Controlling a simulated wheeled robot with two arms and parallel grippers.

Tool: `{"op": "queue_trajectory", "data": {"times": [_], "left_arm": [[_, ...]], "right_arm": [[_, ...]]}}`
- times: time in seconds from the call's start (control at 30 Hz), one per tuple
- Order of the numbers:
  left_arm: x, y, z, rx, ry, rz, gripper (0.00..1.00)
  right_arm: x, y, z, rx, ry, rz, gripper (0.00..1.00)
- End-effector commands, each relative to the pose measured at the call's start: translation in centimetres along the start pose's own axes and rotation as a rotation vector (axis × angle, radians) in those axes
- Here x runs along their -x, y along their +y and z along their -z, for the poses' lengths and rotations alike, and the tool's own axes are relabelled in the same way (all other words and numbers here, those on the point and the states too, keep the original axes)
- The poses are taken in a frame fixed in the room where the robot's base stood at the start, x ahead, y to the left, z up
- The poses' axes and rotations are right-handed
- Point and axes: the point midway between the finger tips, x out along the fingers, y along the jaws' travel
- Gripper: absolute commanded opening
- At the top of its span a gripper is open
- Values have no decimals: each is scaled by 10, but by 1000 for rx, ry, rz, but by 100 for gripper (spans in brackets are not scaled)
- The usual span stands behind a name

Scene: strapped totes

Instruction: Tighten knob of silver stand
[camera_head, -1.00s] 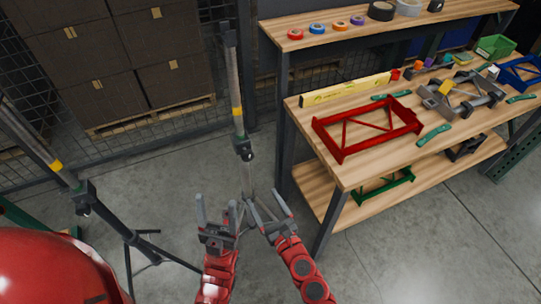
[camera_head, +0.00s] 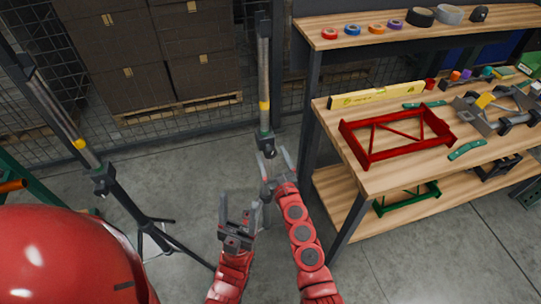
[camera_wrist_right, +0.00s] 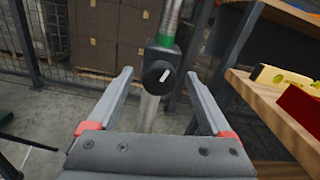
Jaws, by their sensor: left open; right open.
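The silver stand (camera_head: 263,82) is upright in the middle of the head view, with a yellow band and a dark clamp collar low on its pole. My right gripper (camera_head: 275,160) is open at the collar's height. In the wrist view its fingers (camera_wrist_right: 158,80) point towards the knob, one on each side, apart from it. My left gripper (camera_head: 238,212) is open and empty, lower and left of the right one. The stand's lower part is partly hidden by my grippers.
A second, dark stand (camera_head: 78,138) with spread legs is at the left. A wooden workbench (camera_head: 375,182) stands close on the right, with a red frame (camera_head: 400,135) and a yellow level (camera_head: 378,95). Boxes on a pallet (camera_head: 205,85) are behind mesh fencing.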

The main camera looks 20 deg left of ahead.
Motion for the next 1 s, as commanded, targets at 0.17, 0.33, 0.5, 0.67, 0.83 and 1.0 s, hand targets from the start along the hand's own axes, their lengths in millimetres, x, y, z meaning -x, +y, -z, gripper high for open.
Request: {"op": "queue_trajectory", "data": {"times": [0.17,0.33,0.5,0.67,0.83,1.0], "left_arm": [[8,0,-1,0,0,0,64],[8,0,-1,0,0,0,64],[8,0,-1,0,0,0,64],[8,0,-1,0,0,0,64],[8,0,-1,0,0,0,64],[8,0,-1,0,0,0,64]], "right_arm": [[-16,0,2,0,2,-1,84],[-19,0,0,0,1,-1,84],[-19,0,0,0,1,-1,84],[-19,1,0,0,1,-1,57],[-19,0,0,0,1,-1,26],[-19,0,1,0,1,-1,0]]}}
